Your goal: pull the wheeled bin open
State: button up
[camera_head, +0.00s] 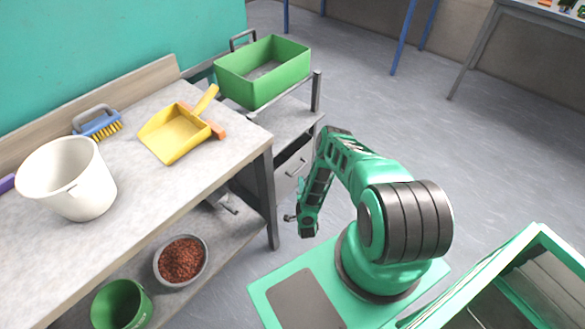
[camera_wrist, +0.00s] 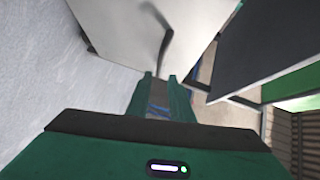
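The wheeled bin appears to be the pale-fronted unit (camera_head: 285,176) under the cart top in the head view, partly hidden by my arm and the bench leg. A small bar handle is on its front. In the wrist view a pale panel (camera_wrist: 118,32) carries a dark, curved handle (camera_wrist: 166,42). My gripper (camera_head: 305,224) hangs low in front of the unit, beside the bench leg. In the wrist view my gripper (camera_wrist: 159,80) shows two green fingers apart, with nothing held between them. The handle shows just beyond the fingertips, apparently not between them; contact cannot be told.
A green crate (camera_head: 243,88) sits on the cart. The bench (camera_head: 128,195) holds a white bucket (camera_head: 85,190), a yellow dustpan (camera_head: 166,140) and a blue brush (camera_head: 97,125). Its lower shelf holds a bowl of reddish granules (camera_head: 203,266) and a green bucket (camera_head: 137,312). Open floor lies right.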

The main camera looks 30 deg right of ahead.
aim_at(299, 170)
jog(key=x, duration=1.1)
jog(key=shift+a, duration=0.25)
grip_shut()
